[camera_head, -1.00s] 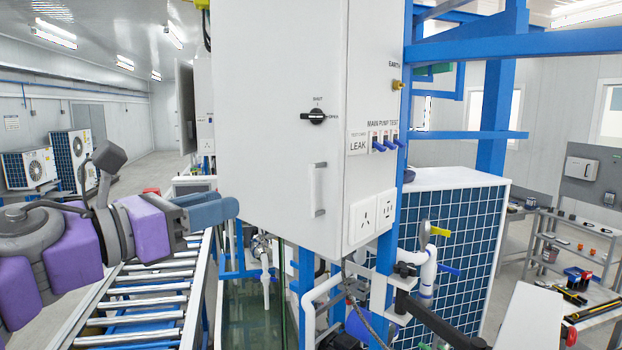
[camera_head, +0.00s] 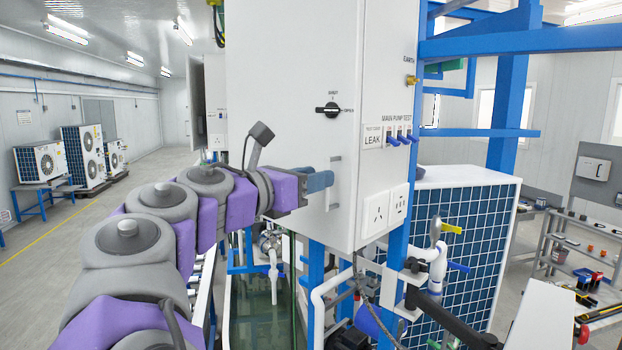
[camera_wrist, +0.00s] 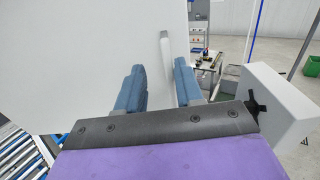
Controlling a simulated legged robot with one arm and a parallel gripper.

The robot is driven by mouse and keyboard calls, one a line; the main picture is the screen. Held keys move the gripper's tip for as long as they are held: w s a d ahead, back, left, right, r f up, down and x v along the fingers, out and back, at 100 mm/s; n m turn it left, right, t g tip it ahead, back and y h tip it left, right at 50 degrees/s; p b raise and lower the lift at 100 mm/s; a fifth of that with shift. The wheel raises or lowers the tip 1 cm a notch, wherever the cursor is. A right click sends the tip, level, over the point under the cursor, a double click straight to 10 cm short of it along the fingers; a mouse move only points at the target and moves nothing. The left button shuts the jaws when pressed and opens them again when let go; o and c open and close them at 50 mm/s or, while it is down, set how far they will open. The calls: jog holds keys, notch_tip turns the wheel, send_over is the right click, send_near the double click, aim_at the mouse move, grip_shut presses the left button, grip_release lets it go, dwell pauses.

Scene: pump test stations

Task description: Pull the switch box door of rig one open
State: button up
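The white switch box door (camera_head: 275,70) is shut, with a black rotary switch (camera_head: 329,109) on its upper part. Its slim upright handle (camera_head: 334,204) is partly hidden by my gripper (camera_head: 321,181), which is at the door's front. In the wrist view the door (camera_wrist: 90,50) fills the left half. The handle (camera_wrist: 166,55) shows ahead in the gap between the two blue fingers of my gripper (camera_wrist: 158,82). The fingers are apart and not closed on the handle. I cannot tell whether either finger touches it.
The box's right side carries sockets (camera_head: 376,212) and small blue switches (camera_head: 402,138). Below are white pipes (camera_head: 330,290) and a glass tank (camera_head: 258,315). A blue-grid unit (camera_head: 480,250) stands right. Open floor (camera_head: 45,240) lies left.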

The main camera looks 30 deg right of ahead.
aim_at(325, 211)
jog(key=d, duration=0.3)
jog(key=shift+s+d+f, duration=0.1)
jog(key=shift+d, duration=0.3)
jog(key=shift+a, duration=0.35)
jog(key=c, duration=0.4)
grip_shut()
